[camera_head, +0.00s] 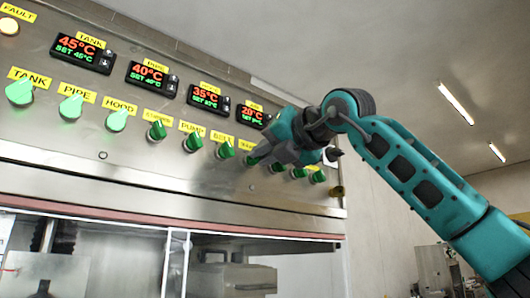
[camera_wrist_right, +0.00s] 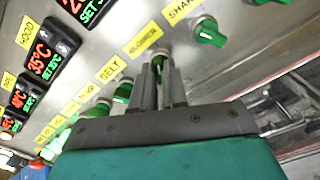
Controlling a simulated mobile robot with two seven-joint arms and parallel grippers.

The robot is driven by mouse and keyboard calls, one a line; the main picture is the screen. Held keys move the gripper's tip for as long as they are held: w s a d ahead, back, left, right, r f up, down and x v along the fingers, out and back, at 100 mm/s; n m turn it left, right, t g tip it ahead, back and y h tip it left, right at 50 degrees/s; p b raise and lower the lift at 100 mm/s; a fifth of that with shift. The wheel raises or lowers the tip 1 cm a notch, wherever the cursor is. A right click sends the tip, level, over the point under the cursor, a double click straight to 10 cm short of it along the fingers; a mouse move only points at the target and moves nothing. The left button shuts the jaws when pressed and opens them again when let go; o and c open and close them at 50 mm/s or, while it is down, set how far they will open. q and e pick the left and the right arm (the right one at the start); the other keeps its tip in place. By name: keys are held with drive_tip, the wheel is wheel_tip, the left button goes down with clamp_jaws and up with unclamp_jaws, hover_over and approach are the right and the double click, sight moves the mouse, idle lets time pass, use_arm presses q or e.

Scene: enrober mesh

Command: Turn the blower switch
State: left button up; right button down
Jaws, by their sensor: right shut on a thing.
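The blower switch (camera_wrist_right: 158,62) is a green knob under the yellow BLOWER label (camera_wrist_right: 145,38) on the steel panel. In the right wrist view its top shows between the two grey fingers of my right gripper (camera_wrist_right: 160,76), which is shut on it. In the head view my right gripper (camera_head: 257,157) reaches the switch row from the right, and its fingers hide most of that knob. The knob's exact angle is hard to tell behind the fingers. My left gripper is in neither view.
The belt knob (camera_head: 225,150) is close on the left of the gripper, and the shaker knob (camera_wrist_right: 209,33) is close on the other side. Several more green knobs and red-green temperature displays (camera_head: 83,47) line the panel. A conveyor opening lies below.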

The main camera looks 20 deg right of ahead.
use_arm(q)
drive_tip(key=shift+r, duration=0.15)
drive_tip(key=p, duration=0.2)
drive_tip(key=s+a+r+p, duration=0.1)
drive_tip(key=p, duration=0.1)
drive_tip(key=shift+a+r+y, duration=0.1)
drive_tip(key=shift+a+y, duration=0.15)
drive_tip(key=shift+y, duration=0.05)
use_arm(e)
drive_tip(key=n, duration=1.1)
drive_tip(key=shift+a+n, duration=0.1)
drive_tip(key=shift+n, duration=0.2)
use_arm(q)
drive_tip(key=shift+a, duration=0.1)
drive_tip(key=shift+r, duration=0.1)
use_arm(e)
drive_tip(key=c, duration=1.2)
unclamp_jaws()
drive_tip(key=shift+o, duration=0.2)
drive_tip(key=shift+s, duration=0.1)
use_arm(q)
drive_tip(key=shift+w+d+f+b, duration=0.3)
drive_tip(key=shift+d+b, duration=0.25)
drive_tip(key=shift+b, duration=0.4)
use_arm(e)
drive_tip(key=v, duration=1.3)
